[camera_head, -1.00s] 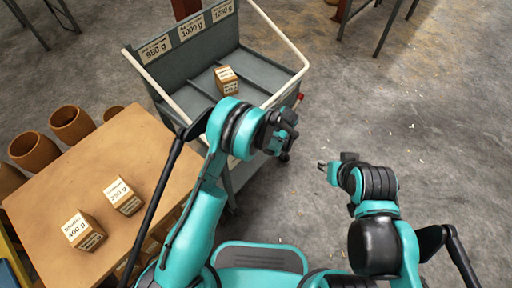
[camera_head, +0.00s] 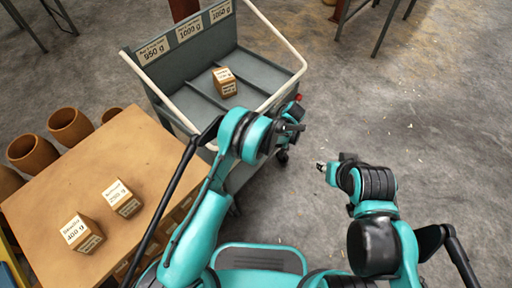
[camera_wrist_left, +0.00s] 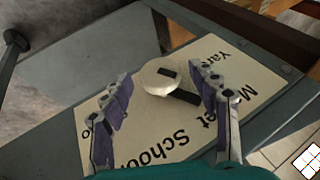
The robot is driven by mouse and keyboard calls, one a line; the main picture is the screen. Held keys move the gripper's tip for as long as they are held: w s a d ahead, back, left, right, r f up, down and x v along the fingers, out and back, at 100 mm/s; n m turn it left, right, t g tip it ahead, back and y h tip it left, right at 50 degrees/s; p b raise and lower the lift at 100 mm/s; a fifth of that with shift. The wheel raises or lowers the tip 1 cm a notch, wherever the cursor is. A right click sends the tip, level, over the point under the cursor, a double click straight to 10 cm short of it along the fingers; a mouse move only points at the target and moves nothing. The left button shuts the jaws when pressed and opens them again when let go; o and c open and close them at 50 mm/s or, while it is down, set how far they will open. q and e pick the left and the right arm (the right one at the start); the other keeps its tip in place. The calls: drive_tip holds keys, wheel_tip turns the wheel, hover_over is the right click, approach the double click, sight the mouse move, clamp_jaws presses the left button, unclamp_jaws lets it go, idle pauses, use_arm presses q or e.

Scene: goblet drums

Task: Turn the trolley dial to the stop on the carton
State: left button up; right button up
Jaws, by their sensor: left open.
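The trolley (camera_head: 254,66) stands ahead of me. A black bar beside the knob points to the lower right. My left gripper (camera_wrist_left: 168,99) is open, its fingers on either side of the dial; contact cannot be told. In the head view my left gripper (camera_head: 292,127) is by the trolley's near right corner and the dial is hidden. A carton (camera_head: 225,82) sits in the trolley; its print is unreadable. My right gripper (camera_head: 322,168) is over the floor.
A wooden table (camera_head: 95,180) at left holds two small cartons (camera_head: 121,198) (camera_head: 81,234). Brown drums (camera_head: 70,127) stand behind it. The trolley's back panel has labels 950 g, 1000 g and 1050 g. The floor at right is clear.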

use_arm(q)
drive_tip(key=v, duration=1.2)
